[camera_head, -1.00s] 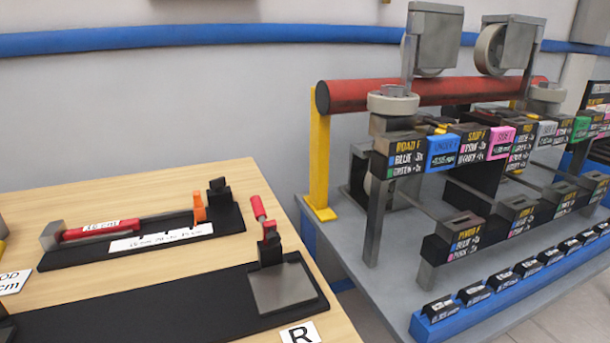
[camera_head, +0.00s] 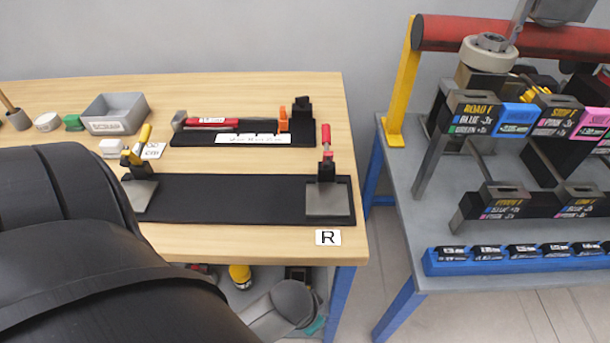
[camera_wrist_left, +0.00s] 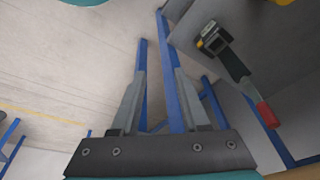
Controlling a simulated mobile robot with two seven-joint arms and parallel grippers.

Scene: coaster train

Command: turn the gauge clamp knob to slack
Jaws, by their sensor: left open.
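The gauge is a black base (camera_head: 185,139) on the wooden table in the head view. It carries a red bar (camera_head: 215,122), a white scale strip (camera_head: 250,139), an upright orange piece (camera_head: 283,120) and a black block (camera_head: 302,118) at its right end. I cannot tell which part is the clamp knob or how it is turned. My left gripper (camera_wrist_left: 159,73) is open and empty in the left wrist view, above the floor and blue table legs. It is away from the gauge, which that view does not show. My right gripper is not in view.
A long black fixture (camera_head: 230,198) with yellow-handled (camera_head: 143,135) and red-handled (camera_head: 326,140) clamps lies in front of the gauge. A grey bin (camera_head: 115,113) stands to the left. A grey rack table (camera_head: 400,175) stands right, across a gap. My dark arm covers the lower left.

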